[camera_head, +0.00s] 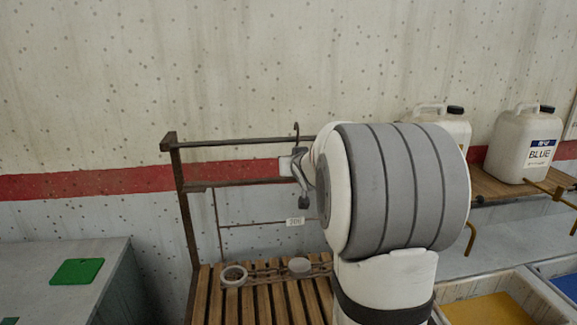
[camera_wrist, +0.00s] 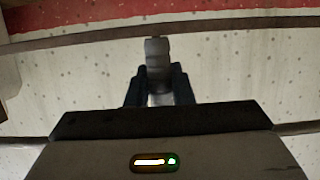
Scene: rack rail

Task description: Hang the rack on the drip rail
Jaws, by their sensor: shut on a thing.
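The rack is a thin dark wire frame (camera_head: 217,222) with a small white tag (camera_head: 295,221) reading 206. A dark hook (camera_head: 296,129) rises at the level of the drip rail (camera_head: 235,143), a dark horizontal bar on a post. I cannot tell whether the hook is over the bar or in front of it. My gripper (camera_head: 302,172) is at the rack's upper part, just below the bar, partly hidden by my arm. In the wrist view my gripper (camera_wrist: 159,90) is shut on a pale grey block (camera_wrist: 157,58), apparently the rack's grip. The rack's right side is hidden.
A second bar (camera_head: 235,183) runs below the rail. Round cups (camera_head: 233,275) show low at the rack, above a slatted wooden bench (camera_head: 262,305). White jugs (camera_head: 522,145) stand on a shelf at right. A grey counter (camera_head: 60,260) with a green board (camera_head: 77,271) is at left.

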